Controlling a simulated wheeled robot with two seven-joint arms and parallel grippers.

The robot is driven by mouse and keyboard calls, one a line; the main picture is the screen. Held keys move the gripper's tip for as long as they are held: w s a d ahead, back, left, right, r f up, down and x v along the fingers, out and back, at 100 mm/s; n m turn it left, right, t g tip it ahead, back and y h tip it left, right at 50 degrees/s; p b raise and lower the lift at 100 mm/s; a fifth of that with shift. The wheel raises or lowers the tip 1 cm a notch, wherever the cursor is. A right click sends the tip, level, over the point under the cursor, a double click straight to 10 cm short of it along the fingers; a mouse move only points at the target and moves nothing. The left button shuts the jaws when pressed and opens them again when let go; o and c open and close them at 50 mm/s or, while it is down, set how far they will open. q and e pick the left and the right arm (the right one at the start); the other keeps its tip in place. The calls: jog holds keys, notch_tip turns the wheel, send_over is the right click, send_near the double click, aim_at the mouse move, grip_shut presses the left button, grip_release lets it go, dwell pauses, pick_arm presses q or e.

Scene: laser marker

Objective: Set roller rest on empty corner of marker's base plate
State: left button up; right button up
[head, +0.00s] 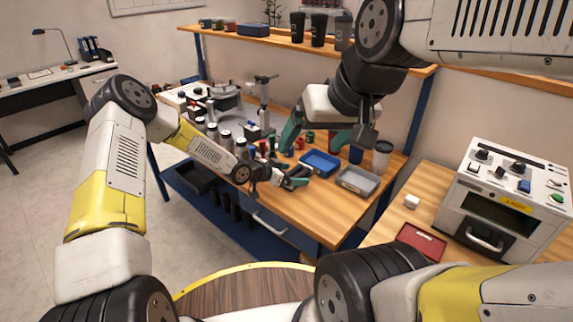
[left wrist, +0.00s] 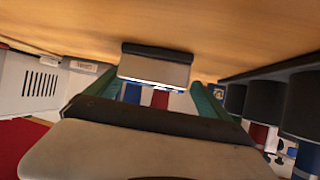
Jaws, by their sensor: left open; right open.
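My left gripper (head: 298,178) is low over the near edge of the workbench, its teal fingers apart. In the left wrist view, a pale grey block with a dark strip (left wrist: 155,68) shows between or just beyond the open fingers (left wrist: 158,95). It may be the roller rest; I cannot tell whether the fingers touch it. My right gripper (head: 318,138) is open above the bench, teal fingers spread and pointing down. A grey upright column device (head: 264,100) stands behind the left forearm and may be the marker. Its base plate is largely hidden, and its corners cannot be made out.
A blue tray (head: 320,163) and a grey tray (head: 358,180) lie right of the left gripper, with a pale cup (head: 382,156) behind. Several dark-capped cylinders (head: 225,137) line the bench at left. A white control box (head: 507,195) stands on the right table.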

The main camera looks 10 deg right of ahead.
pick_arm(q)
jog(key=shift+x, duration=0.8)
jog(key=shift+r, duration=0.15)
grip_shut()
